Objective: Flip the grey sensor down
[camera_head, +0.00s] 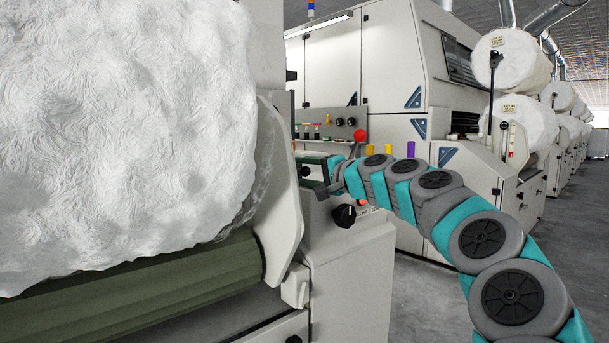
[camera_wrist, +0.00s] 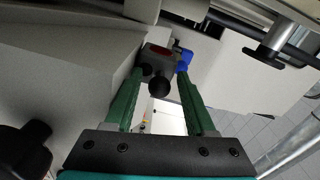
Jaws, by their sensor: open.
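In the wrist view a small grey block (camera_wrist: 157,62), which looks like the grey sensor, has a reddish patch on top and a round black knob (camera_wrist: 160,87) below. It sits just beyond and between the tips of my gripper (camera_wrist: 160,76). The two green fingers are apart, with nothing clearly clamped between them; I cannot tell whether they touch the block. A blue part (camera_wrist: 184,60) is beside the right fingertip. In the head view my gripper (camera_head: 322,186) is small and partly hidden at the card machine's side, and the sensor cannot be made out there.
A large white fibre roll (camera_head: 120,130) on a green roller (camera_head: 140,290) fills the left. A black knob (camera_head: 344,215) and a red ball knob (camera_head: 361,135) are close to my arm. In the wrist view a black T-handle (camera_wrist: 264,57) is at right. Open floor (camera_head: 430,300) lies right of the machine.

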